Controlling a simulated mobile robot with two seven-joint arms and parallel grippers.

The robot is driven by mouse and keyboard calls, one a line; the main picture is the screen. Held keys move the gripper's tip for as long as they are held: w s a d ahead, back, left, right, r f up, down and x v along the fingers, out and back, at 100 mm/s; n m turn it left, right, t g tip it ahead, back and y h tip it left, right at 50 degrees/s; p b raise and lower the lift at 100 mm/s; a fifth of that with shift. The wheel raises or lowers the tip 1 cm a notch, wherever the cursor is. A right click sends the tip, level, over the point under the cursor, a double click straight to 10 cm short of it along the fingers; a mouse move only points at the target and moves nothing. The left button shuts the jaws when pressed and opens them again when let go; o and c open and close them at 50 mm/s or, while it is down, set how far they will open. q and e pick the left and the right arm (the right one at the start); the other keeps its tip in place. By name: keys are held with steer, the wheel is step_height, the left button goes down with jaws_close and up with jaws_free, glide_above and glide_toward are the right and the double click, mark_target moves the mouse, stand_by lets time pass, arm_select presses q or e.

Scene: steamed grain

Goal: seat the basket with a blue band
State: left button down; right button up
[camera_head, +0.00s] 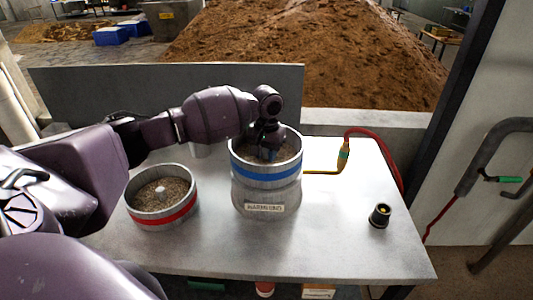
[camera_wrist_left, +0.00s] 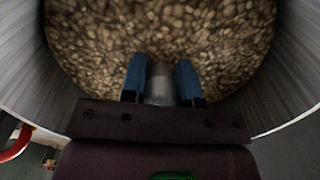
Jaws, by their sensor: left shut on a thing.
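The basket with a blue band (camera_head: 266,175) is a round metal basket filled with pale grain. It is upright at the mouth of a grey metal pot with a label (camera_head: 264,208); I cannot tell whether it rests fully in the pot. My left gripper (camera_head: 268,152) reaches down inside the basket. In the left wrist view the blue fingers (camera_wrist_left: 161,82) are shut on the basket's grey centre post (camera_wrist_left: 160,88), with grain (camera_wrist_left: 160,30) around it. The fingertips and the pot's rim are partly hidden. My right gripper is not in view.
A red-banded basket of grain (camera_head: 163,214) stands left of the pot on the metal table (camera_head: 330,235). A black cylindrical part (camera_head: 380,215) stands at the right. A red hose (camera_head: 385,150) and yellow pipe (camera_head: 325,172) lie behind. The table's front right is clear.

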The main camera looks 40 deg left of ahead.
arm_select(q)
steer(key=shift+f, duration=0.35)
stand_by(0.5)
steer(key=shift+f+p, duration=0.2)
steer(key=shift+p, duration=0.45)
stand_by(0.3)
